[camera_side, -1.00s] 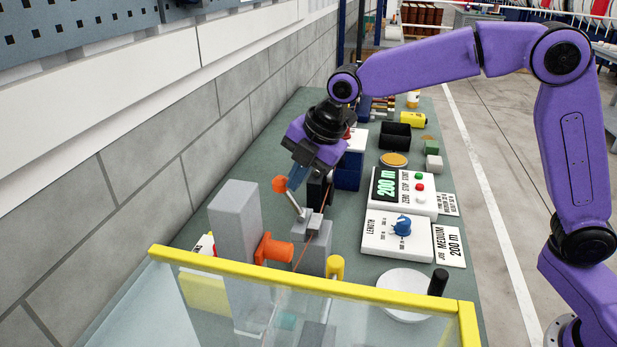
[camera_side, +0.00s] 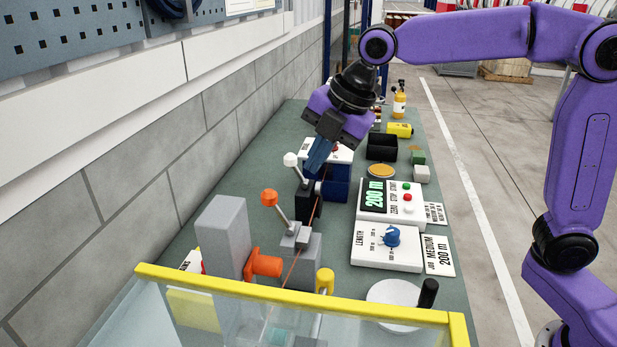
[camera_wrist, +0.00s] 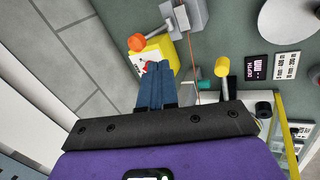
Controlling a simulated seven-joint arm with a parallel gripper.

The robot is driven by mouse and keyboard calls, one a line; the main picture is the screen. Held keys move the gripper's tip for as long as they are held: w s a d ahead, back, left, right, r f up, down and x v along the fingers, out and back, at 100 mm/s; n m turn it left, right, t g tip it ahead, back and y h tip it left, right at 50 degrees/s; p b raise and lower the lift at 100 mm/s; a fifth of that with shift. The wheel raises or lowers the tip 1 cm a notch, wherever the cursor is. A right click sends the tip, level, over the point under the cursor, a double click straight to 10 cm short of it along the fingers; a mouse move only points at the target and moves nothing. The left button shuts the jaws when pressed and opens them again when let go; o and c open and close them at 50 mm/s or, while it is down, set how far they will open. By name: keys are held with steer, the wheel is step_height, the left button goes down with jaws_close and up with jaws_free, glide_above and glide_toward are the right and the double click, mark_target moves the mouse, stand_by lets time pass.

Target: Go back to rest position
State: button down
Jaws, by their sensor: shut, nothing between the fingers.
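My gripper (camera_side: 318,155) is shut and empty, its blue fingers pressed together. In the side view it hangs in the air over the back of the bench, near a white-knobbed lever (camera_side: 290,159). An orange-knobbed lever (camera_side: 269,198) stands nearer the camera on a grey block, apart from my fingers. In the wrist view the shut fingers (camera_wrist: 165,75) point past a yellow block toward the orange knob (camera_wrist: 136,42). An orange cable runs along the bench below my gripper.
A counter box (camera_side: 390,200) reading 200 m and a length-dial box (camera_side: 388,248) sit on the bench (camera_side: 340,290). A grey upright block (camera_side: 222,238) and a clear guard with a yellow rail (camera_side: 300,296) stand in front. A block wall runs along the left.

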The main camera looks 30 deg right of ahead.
steer(key=s+d+f+m+g, duration=0.1)
steer(key=s+d+f+m, duration=0.3)
steer(key=s, duration=0.5)
steer(key=s+d+f+m+g+h, duration=0.1)
steer(key=s+d+f+m, duration=0.3)
steer(key=s, duration=0.5)
steer(key=s+d+f+m+g+h, duration=0.1)
steer(key=s+d+f+m, duration=0.2)
steer(key=s+d+f, duration=0.2)
steer(key=s+d, duration=0.3)
steer(key=s, duration=0.1)
steer(key=shift+s+f+m+g, duration=0.15)
steer(key=shift+s+m+g, duration=0.15)
steer(key=shift+s+m, duration=0.1)
